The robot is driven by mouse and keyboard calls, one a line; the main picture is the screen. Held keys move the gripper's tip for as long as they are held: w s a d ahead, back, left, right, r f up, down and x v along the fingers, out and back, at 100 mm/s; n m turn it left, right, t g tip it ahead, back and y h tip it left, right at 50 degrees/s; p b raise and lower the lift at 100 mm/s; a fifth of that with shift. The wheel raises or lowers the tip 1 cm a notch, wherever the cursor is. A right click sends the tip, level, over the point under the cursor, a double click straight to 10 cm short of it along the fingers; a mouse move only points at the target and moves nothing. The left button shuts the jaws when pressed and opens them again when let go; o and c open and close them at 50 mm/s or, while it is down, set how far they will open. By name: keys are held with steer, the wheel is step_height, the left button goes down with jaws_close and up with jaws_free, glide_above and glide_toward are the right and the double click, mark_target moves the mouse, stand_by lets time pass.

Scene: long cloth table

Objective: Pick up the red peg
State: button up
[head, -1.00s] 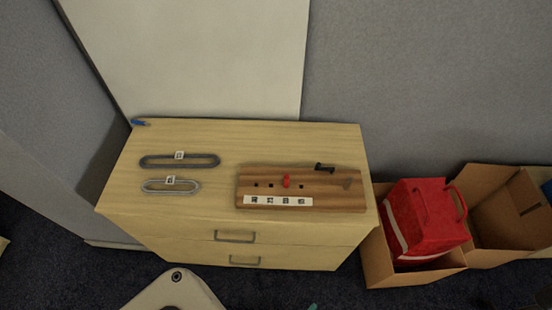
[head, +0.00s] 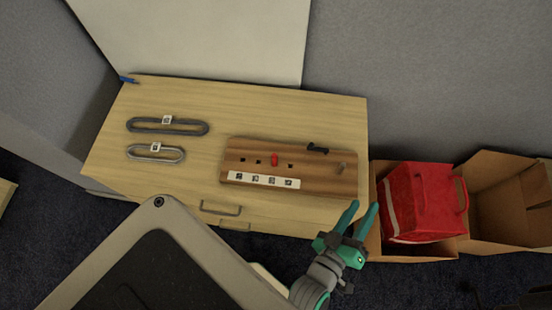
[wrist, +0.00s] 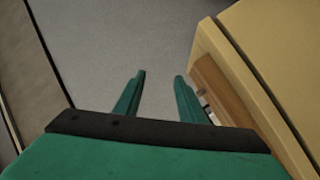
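The red peg (head: 274,159) stands in a wooden board (head: 330,183) on top of the wooden cabinet. It sits in a row with several dark square holes, behind a white strip with black markings. My gripper (head: 362,212) is in front of the cabinet's right front corner, apart from the board and to the right of the peg. Its two green fingers are spread and nothing is between them. In the wrist view my gripper (wrist: 158,78) is also open and empty, and the red peg is not visible there.
A black piece (head: 318,148) and a grey peg (head: 340,168) are on the board's right. Two oval rings, dark (head: 167,126) and light grey (head: 155,154), lie on the left. Cardboard boxes (head: 505,190), one holding a red bag (head: 425,203), stand right of the cabinet.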

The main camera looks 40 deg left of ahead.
steer(key=w+d+r+n+h, duration=0.1)
steer(key=w+r+h, duration=0.8)
steer(key=w+r, duration=1.15)
steer(key=n+g+y, duration=0.4)
steer(key=g+y, duration=0.4)
steer(key=g, duration=0.8)
glide_above(275, 155)
steer(key=f, duration=1.2)
steer(key=shift+s, duration=0.2)
steer(key=f, duration=0.5)
steer(key=shift+s+a, duration=0.15)
steer(key=shift+s, duration=0.15)
steer(key=shift+w+f, duration=0.25)
steer(key=shift+f, duration=1.2)
steer(key=shift+w+f, duration=0.2)
steer(key=shift+f, duration=1.25)
jaws_close()
